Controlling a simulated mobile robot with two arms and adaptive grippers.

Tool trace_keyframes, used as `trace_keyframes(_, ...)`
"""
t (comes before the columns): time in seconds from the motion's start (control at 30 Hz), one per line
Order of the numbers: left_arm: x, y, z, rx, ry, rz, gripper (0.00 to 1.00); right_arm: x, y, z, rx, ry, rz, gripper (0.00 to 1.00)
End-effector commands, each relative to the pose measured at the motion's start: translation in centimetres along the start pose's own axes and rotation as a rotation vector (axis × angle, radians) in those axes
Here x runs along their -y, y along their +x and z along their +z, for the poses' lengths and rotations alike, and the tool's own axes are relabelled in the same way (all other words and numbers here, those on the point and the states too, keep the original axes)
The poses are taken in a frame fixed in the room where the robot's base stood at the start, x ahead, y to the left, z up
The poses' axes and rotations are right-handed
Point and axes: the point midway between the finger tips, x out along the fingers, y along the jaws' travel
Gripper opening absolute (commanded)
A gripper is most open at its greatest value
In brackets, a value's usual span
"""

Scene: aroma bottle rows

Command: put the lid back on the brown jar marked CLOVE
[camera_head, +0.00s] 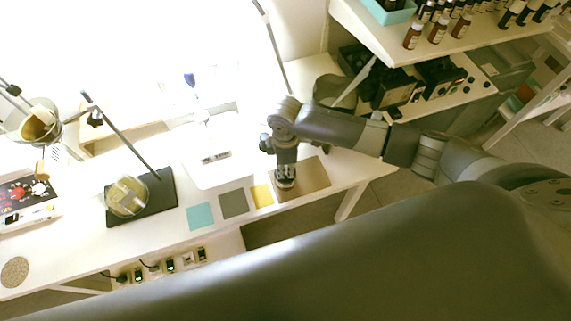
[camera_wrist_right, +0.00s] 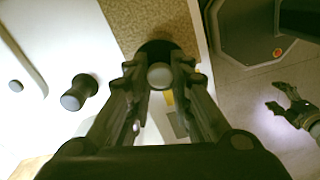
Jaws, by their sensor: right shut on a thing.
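My right gripper (camera_head: 286,178) points down over the brown mat (camera_head: 313,177) at the right end of the white bench. In the right wrist view its fingers (camera_wrist_right: 160,82) are closed around a pale round piece (camera_wrist_right: 160,75), which looks like the lid or its knob. A dark round shape (camera_wrist_right: 157,46) shows just behind it, likely the jar; the fingers hide much of it. I cannot tell whether lid and jar touch, and CLOVE is not readable. My left gripper (camera_wrist_right: 289,107) shows at the right of the wrist view, fingers apart and empty, away from the bench.
Teal (camera_head: 200,216), grey (camera_head: 233,204) and yellow (camera_head: 262,195) squares lie left of the mat. A black-based stand (camera_head: 163,198) is further left. A dark knob-like thing with a grey end (camera_wrist_right: 78,93) stands beside the gripper. Brown bottles (camera_head: 413,36) fill the upper shelf.

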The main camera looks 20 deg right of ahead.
Motion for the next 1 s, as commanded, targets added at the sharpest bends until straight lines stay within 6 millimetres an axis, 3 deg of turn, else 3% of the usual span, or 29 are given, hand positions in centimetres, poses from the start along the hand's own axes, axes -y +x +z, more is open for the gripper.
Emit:
trace_keyframes(0.23,-0.01,0.03,0.00,0.000,0.000,0.000,0.70,0.01,0.03,-0.01,0.000,0.000,0.000,0.04)
trace_keyframes(0.27,-0.01,0.03,0.00,0.000,0.000,0.000,0.70,0.01,0.03,-0.01,0.000,0.000,0.000,0.23)
trace_keyframes(0.37,-0.02,0.03,0.00,0.000,0.000,0.000,0.70,0.01,0.03,-0.01,0.000,0.000,0.000,0.44)
trace_keyframes(0.6,-0.02,0.03,0.00,0.000,0.000,0.000,0.70,0.01,0.02,0.00,0.000,0.000,0.000,0.44)
trace_keyframes(0.73,-0.03,0.03,0.00,0.000,0.000,0.000,0.70,0.02,0.03,0.00,0.000,0.000,0.000,0.64)
trace_keyframes(1.0,-0.03,0.02,-0.01,0.000,0.000,0.000,0.70,0.01,0.03,0.00,0.000,0.000,0.000,0.64)
